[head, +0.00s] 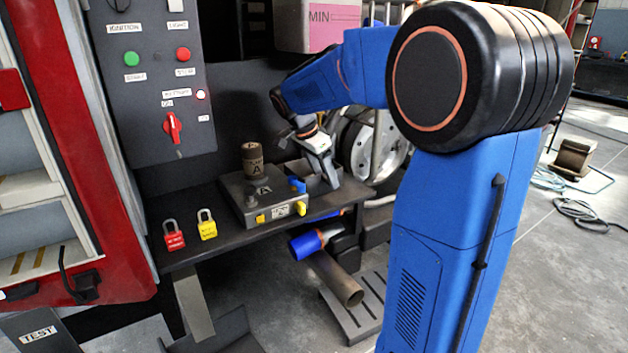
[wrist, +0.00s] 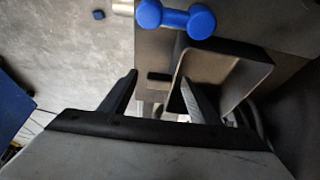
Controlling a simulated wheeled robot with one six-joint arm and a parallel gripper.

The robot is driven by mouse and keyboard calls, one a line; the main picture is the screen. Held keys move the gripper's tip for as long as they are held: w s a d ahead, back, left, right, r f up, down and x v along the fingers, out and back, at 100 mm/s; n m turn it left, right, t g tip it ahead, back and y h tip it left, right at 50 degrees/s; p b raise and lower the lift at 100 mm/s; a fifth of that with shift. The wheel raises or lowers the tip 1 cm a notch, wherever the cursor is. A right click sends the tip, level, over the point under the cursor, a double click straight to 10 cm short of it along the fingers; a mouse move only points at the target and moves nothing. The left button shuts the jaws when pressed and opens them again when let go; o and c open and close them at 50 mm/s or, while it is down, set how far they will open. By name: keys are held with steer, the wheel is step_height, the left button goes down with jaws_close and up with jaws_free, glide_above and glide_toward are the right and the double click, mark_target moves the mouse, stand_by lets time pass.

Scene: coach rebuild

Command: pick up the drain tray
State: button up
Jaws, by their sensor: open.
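A grey metal tray with a raised rim (wrist: 232,66), which looks like the drain tray, lies in the right half of the wrist view. In the head view it (head: 299,171) shows in part on the bench, right of a grey box, with my gripper hiding some of it. My gripper (head: 328,178) is open and points down at the tray. In the wrist view, the open fingers (wrist: 158,80) are on either side of the tray's left wall: the right one overlaps the tray, the left one is outside it. I cannot tell whether either finger touches it.
The grey box (head: 240,198) bears a brown cylinder (head: 253,160) and blue and yellow knobs. Blue knobs (wrist: 176,17) show close by in the wrist view. Red (head: 173,236) and yellow (head: 207,225) padlocks lie at the bench's left. A wheel (head: 385,145) stands behind.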

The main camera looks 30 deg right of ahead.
steer(key=shift+c, duration=0.3)
jaws_close()
steer(key=shift+s+r, duration=0.2)
steer(key=shift+r, duration=0.35)
step_height(320, 180, up, 6)
steer(key=s, duration=1.9)
steer(key=shift+s+d, duration=0.3)
steer(key=shift+d, duration=0.05)
